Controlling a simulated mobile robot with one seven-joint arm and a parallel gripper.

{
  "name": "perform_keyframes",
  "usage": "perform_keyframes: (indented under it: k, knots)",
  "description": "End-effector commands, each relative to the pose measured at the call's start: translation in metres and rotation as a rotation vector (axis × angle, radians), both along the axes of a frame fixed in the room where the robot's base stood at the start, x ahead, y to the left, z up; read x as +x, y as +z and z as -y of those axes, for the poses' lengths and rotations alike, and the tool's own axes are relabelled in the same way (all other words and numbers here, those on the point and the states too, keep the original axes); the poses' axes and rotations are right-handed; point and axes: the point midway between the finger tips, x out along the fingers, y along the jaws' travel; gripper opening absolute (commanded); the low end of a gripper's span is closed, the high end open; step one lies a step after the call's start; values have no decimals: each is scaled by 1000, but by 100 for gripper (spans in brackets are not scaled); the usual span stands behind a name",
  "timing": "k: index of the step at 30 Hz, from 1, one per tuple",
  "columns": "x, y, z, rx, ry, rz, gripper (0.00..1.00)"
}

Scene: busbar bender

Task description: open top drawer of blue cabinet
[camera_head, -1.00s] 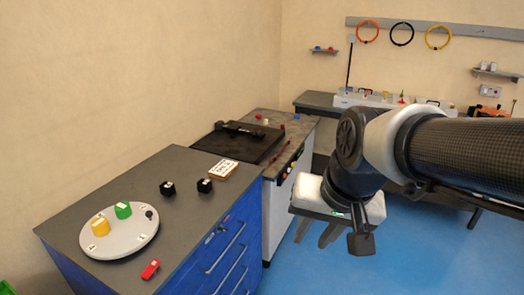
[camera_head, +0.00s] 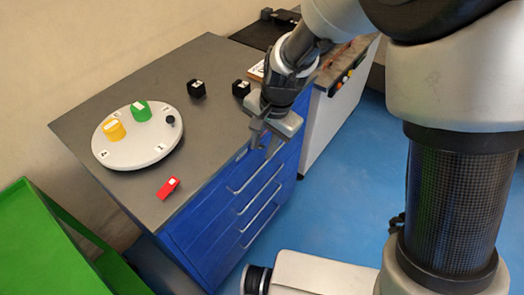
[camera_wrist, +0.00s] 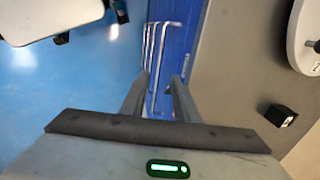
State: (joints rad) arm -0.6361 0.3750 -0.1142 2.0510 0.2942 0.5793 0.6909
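The blue cabinet (camera_head: 190,232) stands under a grey top, with several drawers on its front, each with a metal bar handle. The drawers look closed. My gripper is beside the cabinet's upper front edge and points down toward the drawer front. In the wrist view, the two fingers of my gripper (camera_wrist: 160,78) are apart, with the handle nearest the grey top (camera_wrist: 163,68) showing between and beyond them. I cannot tell whether they touch the handle.
On the cabinet's grey top (camera_head: 120,85) are a round white plate (camera_head: 140,152) with yellow and green pieces, a red block (camera_head: 168,187) and two black blocks (camera_head: 196,88). A green cart (camera_head: 50,240) stands left. Blue floor (camera_head: 335,215) is free before the drawers.

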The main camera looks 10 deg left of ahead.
Motion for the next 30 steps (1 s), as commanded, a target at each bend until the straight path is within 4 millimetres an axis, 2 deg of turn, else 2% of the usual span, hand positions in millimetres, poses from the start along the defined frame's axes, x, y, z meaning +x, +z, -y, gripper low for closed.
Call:
perform_keyframes:
  k: [1,9,15,21,30]
  knots:
    - [0,-15,-1,-3,1,-4,28]
    - [5,-73,-11,-3,-1,-4,28]
    - [8,-106,-18,-2,1,-1,28]
    - [9,-121,-22,0,0,0,28]
    - [9,-123,-22,0,1,0,28]
